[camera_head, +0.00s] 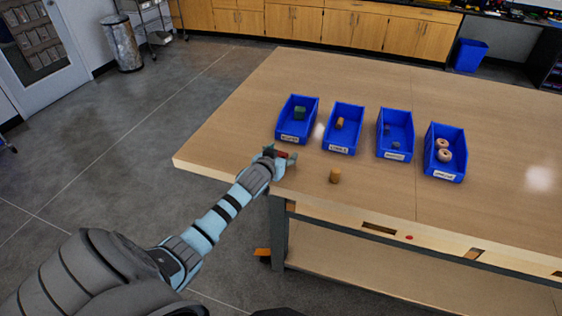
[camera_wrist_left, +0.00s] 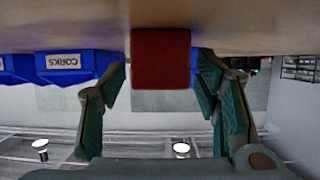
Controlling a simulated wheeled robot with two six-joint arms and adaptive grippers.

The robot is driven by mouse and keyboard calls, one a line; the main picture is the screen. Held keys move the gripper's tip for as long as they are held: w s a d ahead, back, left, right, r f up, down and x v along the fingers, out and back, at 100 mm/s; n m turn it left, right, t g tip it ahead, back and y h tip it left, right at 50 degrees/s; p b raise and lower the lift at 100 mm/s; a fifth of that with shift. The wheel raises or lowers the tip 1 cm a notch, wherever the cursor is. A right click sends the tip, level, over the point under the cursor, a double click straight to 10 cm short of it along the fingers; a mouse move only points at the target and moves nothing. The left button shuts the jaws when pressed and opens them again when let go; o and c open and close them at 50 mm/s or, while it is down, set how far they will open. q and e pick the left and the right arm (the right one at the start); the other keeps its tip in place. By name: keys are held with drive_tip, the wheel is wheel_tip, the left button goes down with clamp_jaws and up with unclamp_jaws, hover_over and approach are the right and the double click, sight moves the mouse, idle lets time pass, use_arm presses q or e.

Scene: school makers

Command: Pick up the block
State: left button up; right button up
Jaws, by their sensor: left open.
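A small red block (camera_head: 283,155) sits on the wooden table near its front left edge, mostly hidden by my left gripper in the head view. My left gripper (camera_head: 281,159) is at the block with its fingers open. In the left wrist view, which is upside down, the red block (camera_wrist_left: 160,58) lies between the two open green fingers. A gap shows between the block and each finger, so they do not look closed on it. My right gripper is in neither view.
Several blue bins stand in a row: one with a green block (camera_head: 299,113), one labelled corks (camera_head: 338,149), one with dark pieces (camera_head: 394,155), one with round wooden rings (camera_head: 443,175). A loose cork (camera_head: 335,176) stands near the table's (camera_head: 480,207) front edge.

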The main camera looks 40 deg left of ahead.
use_arm(q)
drive_tip(key=shift+w+a+f, duration=0.1)
drive_tip(key=shift+w+f, duration=0.15)
drive_tip(key=shift+w, duration=0.05)
drive_tip(key=shift+c, duration=0.6)
drive_tip(key=shift+r, duration=0.1)
drive_tip(key=c, duration=1)
